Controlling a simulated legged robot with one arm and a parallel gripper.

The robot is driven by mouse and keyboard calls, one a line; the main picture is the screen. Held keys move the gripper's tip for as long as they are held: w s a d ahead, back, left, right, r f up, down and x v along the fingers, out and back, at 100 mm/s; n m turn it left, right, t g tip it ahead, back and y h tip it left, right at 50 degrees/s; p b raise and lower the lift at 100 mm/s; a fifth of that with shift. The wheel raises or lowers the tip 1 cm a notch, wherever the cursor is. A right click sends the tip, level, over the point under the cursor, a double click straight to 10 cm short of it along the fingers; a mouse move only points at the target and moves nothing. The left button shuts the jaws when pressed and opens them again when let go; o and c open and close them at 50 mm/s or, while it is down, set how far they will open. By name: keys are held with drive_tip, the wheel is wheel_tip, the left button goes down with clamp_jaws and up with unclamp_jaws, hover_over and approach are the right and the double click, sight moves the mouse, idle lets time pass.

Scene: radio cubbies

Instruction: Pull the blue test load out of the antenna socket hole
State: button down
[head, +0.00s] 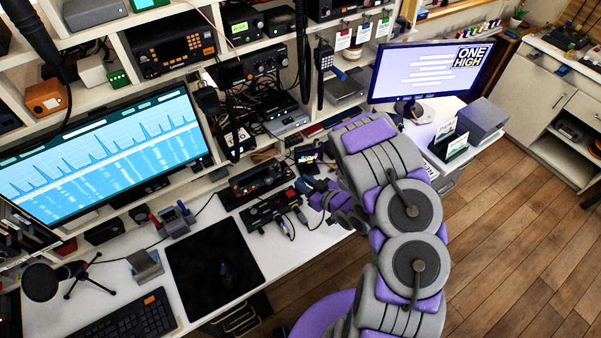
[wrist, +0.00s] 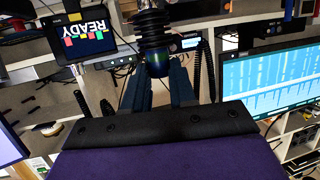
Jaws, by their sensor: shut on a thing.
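My gripper (wrist: 158,78) is shut on a dark ribbed cylinder with a bluish rounded end, which I take as the blue test load (wrist: 157,66). It lies between the two dark blue fingers in the wrist view, and its ribbed part runs up to the top edge. In the head view my gripper (head: 309,190) is low over the desk's right part, beside the black radio boxes. The load cannot be clearly told from the fingers there. The antenna socket hole is not visible, so I cannot tell whether the load is still in it.
A small screen reading READY (wrist: 90,38) stands close to the gripper. Black radio boxes with plugged cables (head: 272,210) sit on the desk. A black mat (head: 213,258), a large monitor (head: 100,155) and crowded shelves are to the left. Open wooden floor lies right.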

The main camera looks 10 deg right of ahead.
drive_tip(key=shift+s+d, duration=0.1)
drive_tip(key=shift+s, duration=0.45)
drive_tip(key=shift+w+r, duration=0.1)
